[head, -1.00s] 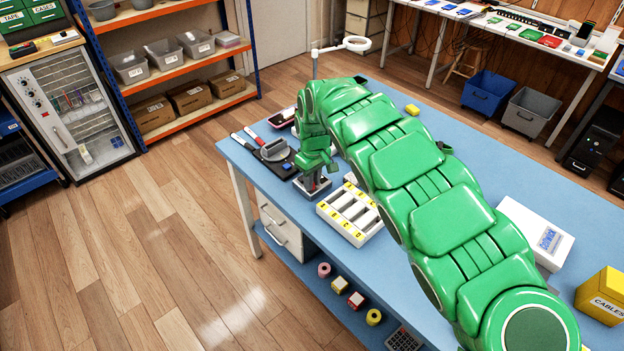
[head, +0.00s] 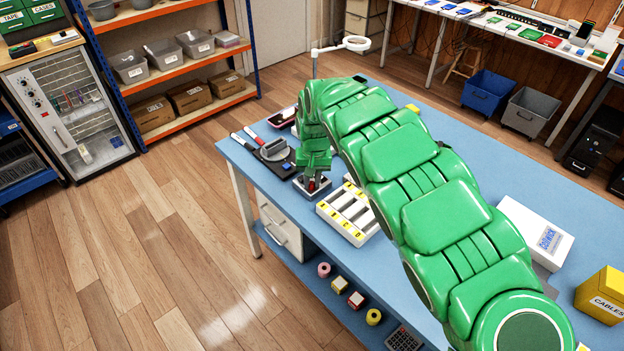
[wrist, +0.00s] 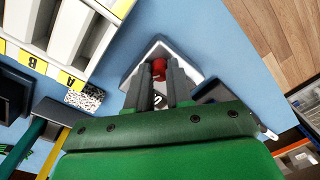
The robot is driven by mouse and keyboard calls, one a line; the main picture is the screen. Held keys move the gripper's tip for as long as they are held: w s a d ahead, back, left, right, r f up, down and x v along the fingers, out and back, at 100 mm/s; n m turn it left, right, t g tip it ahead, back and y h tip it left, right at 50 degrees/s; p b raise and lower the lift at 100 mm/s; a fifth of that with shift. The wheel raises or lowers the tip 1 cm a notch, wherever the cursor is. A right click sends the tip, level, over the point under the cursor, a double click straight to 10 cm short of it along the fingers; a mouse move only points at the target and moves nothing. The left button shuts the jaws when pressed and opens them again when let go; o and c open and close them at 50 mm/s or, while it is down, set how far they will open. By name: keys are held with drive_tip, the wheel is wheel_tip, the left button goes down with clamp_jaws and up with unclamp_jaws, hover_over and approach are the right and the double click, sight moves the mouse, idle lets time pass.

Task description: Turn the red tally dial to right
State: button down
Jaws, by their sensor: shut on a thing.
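The red tally dial (wrist: 159,68) shows in the wrist view between the tips of my gripper (wrist: 166,72), on a grey and white base (wrist: 135,88). My gripper is shut on it from above, with dark fingers on both sides. In the head view my gripper (head: 314,186) is low over the same base at the left end of the blue table, and only a little red (head: 311,184) shows there. The fingers hide most of the dial and the marks on its base.
A white sorter with yellow letter labels (head: 350,237) stands close to the right of the dial. A dark mat with a round grey object (head: 274,150) lies to the left. A white box (head: 537,232) and yellow cables box (head: 603,295) stand farther right.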

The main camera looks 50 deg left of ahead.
sight(313, 183)
idle(0.5)
drive_tip(key=c, duration=1)
unclamp_jaws()
drive_tip(key=shift+r, duration=0.1)
wheel_tip(313, 183, up, 8)
drive_tip(key=shift+w+d+f, duration=0.1)
drive_tip(key=shift+f, duration=0.15)
